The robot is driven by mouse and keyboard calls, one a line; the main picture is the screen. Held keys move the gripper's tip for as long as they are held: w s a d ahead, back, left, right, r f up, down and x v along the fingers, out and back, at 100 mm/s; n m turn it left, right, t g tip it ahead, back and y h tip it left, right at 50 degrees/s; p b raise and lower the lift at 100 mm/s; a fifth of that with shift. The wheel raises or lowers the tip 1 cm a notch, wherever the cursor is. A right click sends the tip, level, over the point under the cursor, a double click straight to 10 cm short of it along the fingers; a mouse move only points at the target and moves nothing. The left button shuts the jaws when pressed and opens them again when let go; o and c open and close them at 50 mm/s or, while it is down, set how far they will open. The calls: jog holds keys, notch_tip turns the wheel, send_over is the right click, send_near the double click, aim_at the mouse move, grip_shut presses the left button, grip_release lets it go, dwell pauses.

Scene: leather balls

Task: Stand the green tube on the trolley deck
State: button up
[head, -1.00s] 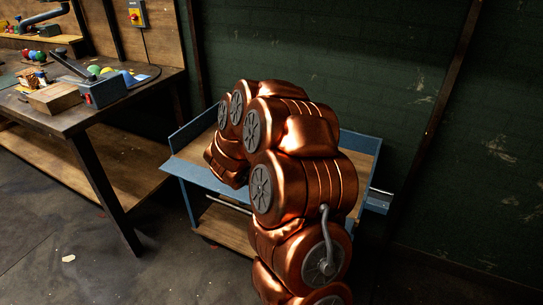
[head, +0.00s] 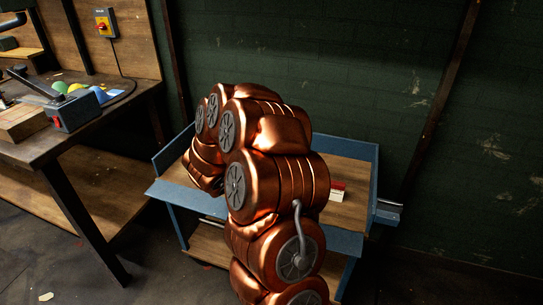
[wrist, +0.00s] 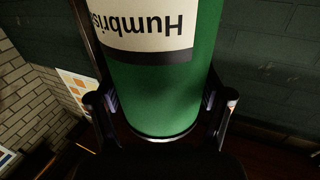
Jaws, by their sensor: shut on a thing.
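The green tube (wrist: 160,95) fills the middle of the wrist view. It has a white label with dark lettering and a dark band. My gripper (wrist: 165,112) has a finger on each side of it and is shut on it. In the head view my copper arm hides the tube and the gripper. The blue trolley's wooden deck (head: 352,212) shows to the right of my arm, with a raised blue rim. I cannot tell from these views how high the tube is above the deck.
A small red and white item (head: 338,190) lies on the deck just right of my arm. The workbench (head: 75,130) with a clutter of tools stands at the left. A dark green wall (head: 330,70) is behind the trolley.

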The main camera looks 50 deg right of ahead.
jog(key=w+d+f, duration=0.2)
jog(key=d, duration=0.5)
jog(key=w+d+f, duration=0.2)
jog(key=d, duration=0.6)
jog(key=shift+w+f+p, duration=0.3)
jog(key=shift+f+p, duration=0.1)
jog(key=shift+p, duration=0.05)
jog(key=shift+f, duration=0.2)
jog(key=o, duration=1.7)
jog(key=shift+o, duration=0.2)
jog(key=a, duration=1.2)
jog(key=shift+w+r+b, duration=0.15)
jog(key=shift+w+b, duration=0.05)
jog(key=shift+b, duration=0.1)
